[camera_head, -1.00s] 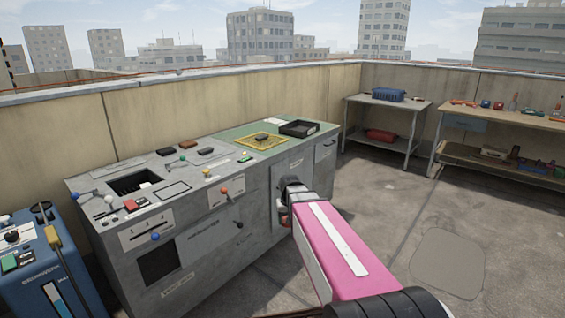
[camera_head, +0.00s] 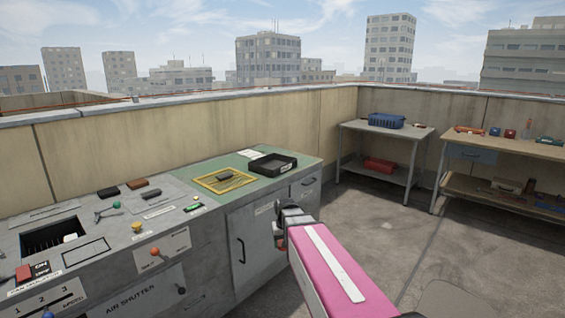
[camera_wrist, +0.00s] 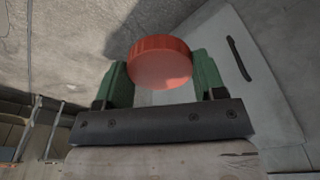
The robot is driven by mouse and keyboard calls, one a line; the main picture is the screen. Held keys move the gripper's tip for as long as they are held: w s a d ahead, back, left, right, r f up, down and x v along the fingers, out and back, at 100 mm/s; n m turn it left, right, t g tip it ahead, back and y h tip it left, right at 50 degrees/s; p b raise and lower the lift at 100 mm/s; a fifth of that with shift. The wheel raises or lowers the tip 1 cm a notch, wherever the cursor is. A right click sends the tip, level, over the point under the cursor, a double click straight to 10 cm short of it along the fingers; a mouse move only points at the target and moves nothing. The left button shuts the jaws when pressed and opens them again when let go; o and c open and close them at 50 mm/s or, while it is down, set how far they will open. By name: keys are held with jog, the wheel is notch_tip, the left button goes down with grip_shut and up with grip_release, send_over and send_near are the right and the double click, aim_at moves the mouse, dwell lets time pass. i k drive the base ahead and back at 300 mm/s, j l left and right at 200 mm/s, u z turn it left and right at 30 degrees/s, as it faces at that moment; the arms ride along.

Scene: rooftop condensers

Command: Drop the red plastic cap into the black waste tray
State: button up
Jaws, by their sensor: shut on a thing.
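The red plastic cap (camera_wrist: 160,62) is held between the two green fingers of my gripper (camera_wrist: 160,75) in the wrist view. The cap is round with a ribbed edge. The black waste tray (camera_head: 289,168) sits on the green mat at the far right end of the cabinet top. It looks empty, and my gripper is apart from it, nearer and lower in the picture.
The grey cabinet (camera_head: 205,248) carries levers and buttons. A yellow frame (camera_head: 208,185) with a dark block lies left of the tray. A metal table (camera_head: 352,127) with a blue basket (camera_head: 386,120) and a wooden bench (camera_head: 500,145) stand behind. Open floor lies at right.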

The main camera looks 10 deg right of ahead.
aim_at(273, 164)
jog(key=i+l, duration=0.25)
jog(key=l, duration=0.15)
jog(key=i+l, duration=0.25)
jog(key=l, duration=0.2)
jog(key=i+l+u, duration=0.1)
jog(key=i+l, duration=0.15)
jog(key=l, duration=0.15)
jog(key=i+l, duration=0.25)
jog(key=l, duration=0.15)
